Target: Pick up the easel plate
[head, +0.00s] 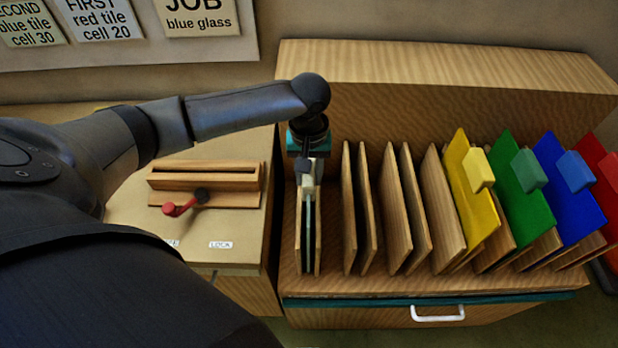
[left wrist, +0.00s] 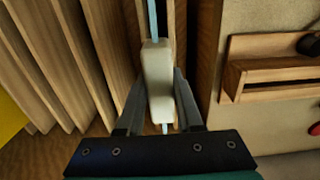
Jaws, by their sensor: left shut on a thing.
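A thin pale blue-grey plate (head: 309,225) with a cream tab (head: 307,184) stands upright in the leftmost slot of the wooden rack (head: 450,65), between wooden dividers. I take it to be the easel plate. My left gripper (head: 307,172) points down from above and is shut on the tab. In the left wrist view the fingers (left wrist: 158,105) lie on both sides of the cream tab (left wrist: 157,75), and the plate's thin edge (left wrist: 153,18) runs beyond it. The plate's lower part is hidden between the dividers. My right gripper is not in view.
Yellow (head: 470,190), green (head: 520,190), blue (head: 570,185) and red (head: 606,180) plates with tabs lean in slots to the right. A wooden holder (head: 205,178) with a red-knobbed lever (head: 180,206) is on the left bench. Signs (head: 200,15) hang behind.

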